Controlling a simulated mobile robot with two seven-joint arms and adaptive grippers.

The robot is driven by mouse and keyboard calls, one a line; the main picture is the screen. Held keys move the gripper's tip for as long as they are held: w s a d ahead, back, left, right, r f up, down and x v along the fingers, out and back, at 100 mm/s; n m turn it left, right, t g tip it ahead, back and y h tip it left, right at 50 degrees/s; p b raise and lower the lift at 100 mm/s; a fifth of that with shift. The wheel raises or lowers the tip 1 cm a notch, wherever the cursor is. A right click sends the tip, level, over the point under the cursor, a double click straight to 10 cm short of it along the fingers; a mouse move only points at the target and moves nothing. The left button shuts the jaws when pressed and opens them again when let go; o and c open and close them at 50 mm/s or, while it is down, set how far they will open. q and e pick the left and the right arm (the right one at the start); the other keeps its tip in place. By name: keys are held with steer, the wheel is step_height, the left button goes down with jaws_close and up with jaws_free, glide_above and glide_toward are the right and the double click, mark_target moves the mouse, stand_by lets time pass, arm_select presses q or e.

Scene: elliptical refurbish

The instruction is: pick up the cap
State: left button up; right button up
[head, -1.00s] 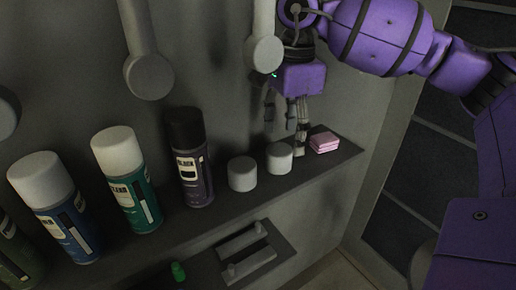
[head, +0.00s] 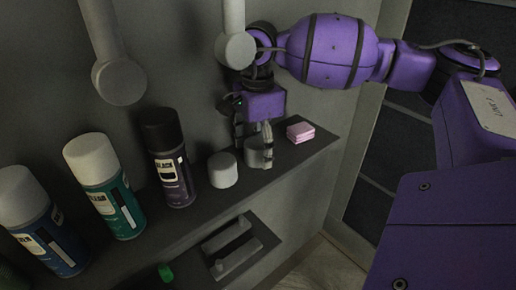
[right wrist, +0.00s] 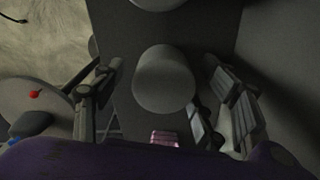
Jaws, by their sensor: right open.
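Two plain pale grey caps stand on the upper shelf (head: 205,207). The left cap (head: 222,170) is free; the right cap (head: 256,156) is at my right gripper (head: 254,148) and partly hidden by its fingers. My right gripper points down at this cap and is open, with its fingers on either side. In the right wrist view the cap (right wrist: 165,80) sits between the spread fingers, with gaps visible at both sides. The other cap (right wrist: 158,3) shows at the top edge. My left gripper is not in view.
A folded pink stack (head: 300,132) lies right of the caps, near the shelf's end. A black-topped spray can (head: 168,165) and a teal can (head: 108,190) stand left. A rounded grey hanging piece (head: 235,48) is close to my right wrist. A lower shelf holds a green item (head: 166,272).

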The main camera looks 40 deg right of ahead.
mark_target(258, 144)
steer(key=c, duration=0.8)
step_height(258, 144, up, 18)
steer(key=shift+r, duration=0.1)
stand_by(0.3)
